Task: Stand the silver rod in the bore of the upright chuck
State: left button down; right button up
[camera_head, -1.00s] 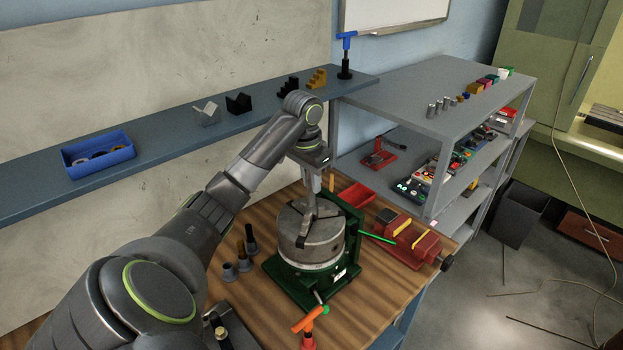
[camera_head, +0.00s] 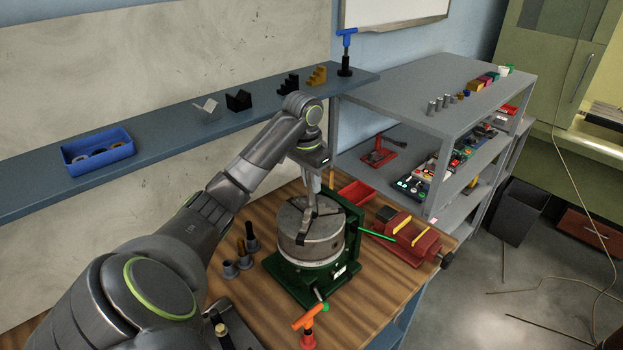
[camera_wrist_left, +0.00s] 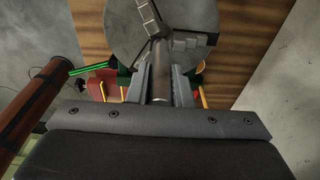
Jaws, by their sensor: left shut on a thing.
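The upright chuck (camera_head: 318,248) is a grey cylinder with dark jaws on a green base, on the wooden bench. Its round face also shows at the top of the left wrist view (camera_wrist_left: 118,32). My left gripper (camera_head: 312,192) points down over the chuck's face. In the left wrist view it is shut on the silver rod (camera_wrist_left: 160,72), with a finger on each side. The rod's far end is at the middle of the chuck face, beside the jaws. The bore is hidden, so I cannot tell whether the end is inside it. My right gripper is not in view.
A red vise (camera_head: 410,240) stands right of the chuck, with a red tray (camera_head: 356,193) behind it. Several grey holders (camera_head: 245,262) stand to the left. An orange-handled tool (camera_head: 309,322) stands in front. A blue shelf (camera_head: 180,142) runs along the wall.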

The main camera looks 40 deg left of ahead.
aim_at(311, 195)
pick_arm(q)
jog(key=shift+f, duration=0.85)
jog(key=shift+f, duration=1.55)
dwell(0.8)
